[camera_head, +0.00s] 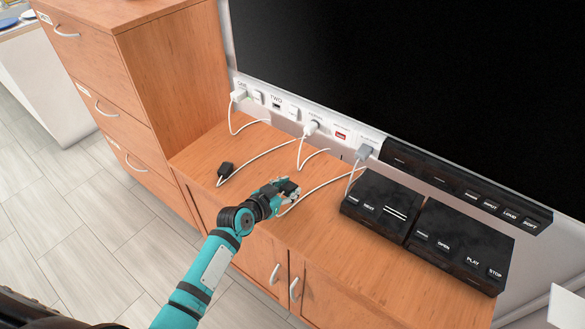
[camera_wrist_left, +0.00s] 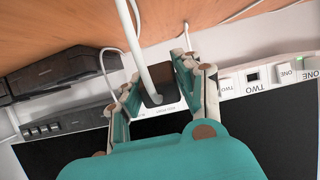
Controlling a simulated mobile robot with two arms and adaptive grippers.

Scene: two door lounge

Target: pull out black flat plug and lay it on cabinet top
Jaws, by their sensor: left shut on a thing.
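My left gripper (camera_head: 289,188) is shut on a black plug (camera_wrist_left: 160,92) with a white cord, held near the cabinet top (camera_head: 205,152). In the wrist view the plug sits between the two fingers (camera_wrist_left: 158,85), its cord running up from it. In the head view the fingers hide most of the plug, and I cannot tell its exact height above the wood. Another small black plug (camera_head: 226,168) lies on the cabinet top to the left, with its own white cord. My right gripper is not in view.
A white socket strip (camera_head: 290,108) holds a white plug (camera_head: 238,95), a round plug (camera_head: 311,128) and a grey plug (camera_head: 364,151). Two black boxes (camera_head: 381,203) (camera_head: 458,243) occupy the right. A tall drawer unit (camera_head: 175,70) bounds the left. Loose cords cross the top.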

